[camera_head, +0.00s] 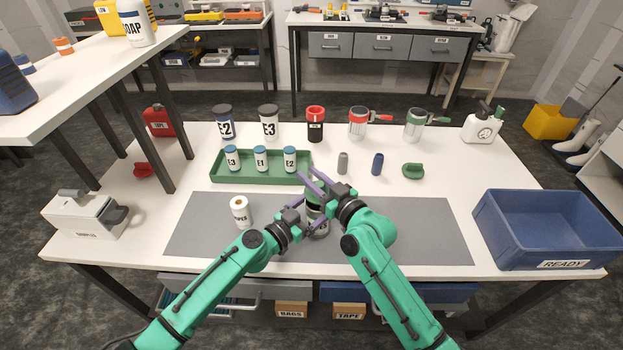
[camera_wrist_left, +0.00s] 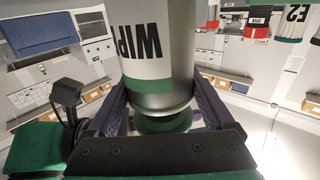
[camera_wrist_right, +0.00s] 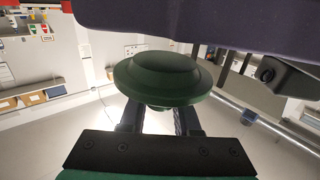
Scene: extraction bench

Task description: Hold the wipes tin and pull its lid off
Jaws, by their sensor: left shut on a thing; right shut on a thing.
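The wipes tin (camera_head: 318,228) stands upright over the grey mat in the head view, partly hidden by my grippers. In the left wrist view the tin (camera_wrist_left: 155,45) appears upside down, grey with a green band. My left gripper (camera_head: 309,212) is shut around the tin near its top. My right gripper (camera_head: 312,184) is shut on the green lid above it. In the right wrist view the round lid (camera_wrist_right: 165,75) sits between the fingers, with no tin wall attached to it; it looks apart from the tin. The size of the gap is hard to tell.
A green tray (camera_head: 222,176) with several small bottles lies behind. A blue READY bin (camera_head: 545,230) is at the right. The mat (camera_head: 420,230) is clear on its right side.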

